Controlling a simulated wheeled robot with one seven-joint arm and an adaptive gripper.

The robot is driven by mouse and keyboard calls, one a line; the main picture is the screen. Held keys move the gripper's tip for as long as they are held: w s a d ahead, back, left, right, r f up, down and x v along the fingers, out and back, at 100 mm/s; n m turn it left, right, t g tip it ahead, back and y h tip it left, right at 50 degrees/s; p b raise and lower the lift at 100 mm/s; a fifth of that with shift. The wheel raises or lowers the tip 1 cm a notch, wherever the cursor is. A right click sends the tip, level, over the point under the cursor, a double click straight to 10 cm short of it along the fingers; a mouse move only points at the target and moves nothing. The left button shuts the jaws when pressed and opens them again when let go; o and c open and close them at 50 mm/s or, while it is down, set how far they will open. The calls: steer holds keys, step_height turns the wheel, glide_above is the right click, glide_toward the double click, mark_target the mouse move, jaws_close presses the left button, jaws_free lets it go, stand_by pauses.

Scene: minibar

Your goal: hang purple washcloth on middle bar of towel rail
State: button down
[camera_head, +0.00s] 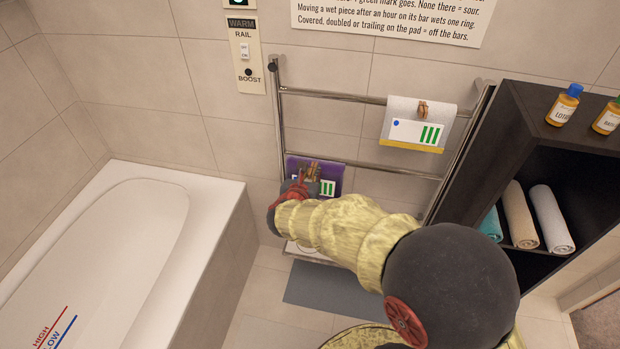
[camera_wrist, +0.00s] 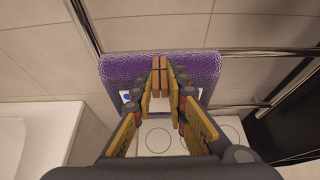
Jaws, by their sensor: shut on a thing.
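The purple washcloth (camera_head: 297,164) is at the left part of the middle bar (camera_head: 395,171) of the towel rail (camera_head: 276,110). In the wrist view the purple washcloth (camera_wrist: 205,68) spreads wide behind the fingers, its top edge level with a bar (camera_wrist: 270,52). Whether it is draped over that bar or in front of it, I cannot tell. A tag with green marks (camera_head: 327,187) is on its front, partly hidden. My gripper (camera_head: 308,182) is shut at the cloth's middle, with its fingertips (camera_wrist: 161,88) closed around a small wooden-looking clip (camera_wrist: 160,64).
A white cloth (camera_head: 403,106) with a yellow edge, clip and green-marked tag hangs on the top bar. A dark shelf (camera_head: 540,130) with rolled towels and bottles stands right. A bathtub (camera_head: 120,240) is left. A grey mat (camera_head: 325,290) lies below.

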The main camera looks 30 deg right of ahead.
mark_target(317, 157)
steer(key=w+d+b, duration=0.1)
steer(key=w+d, duration=0.1)
steer(key=w, duration=0.1)
steer(key=w+d+b, duration=0.2)
steer(key=w+d, duration=0.1)
steer(key=shift+w+d+f, duration=0.1)
steer(key=shift+d, duration=0.05)
steer(key=shift+f+b, duration=0.5)
steer(key=shift+f, duration=1.3)
steer(key=c, duration=1.7)
jaws_free()
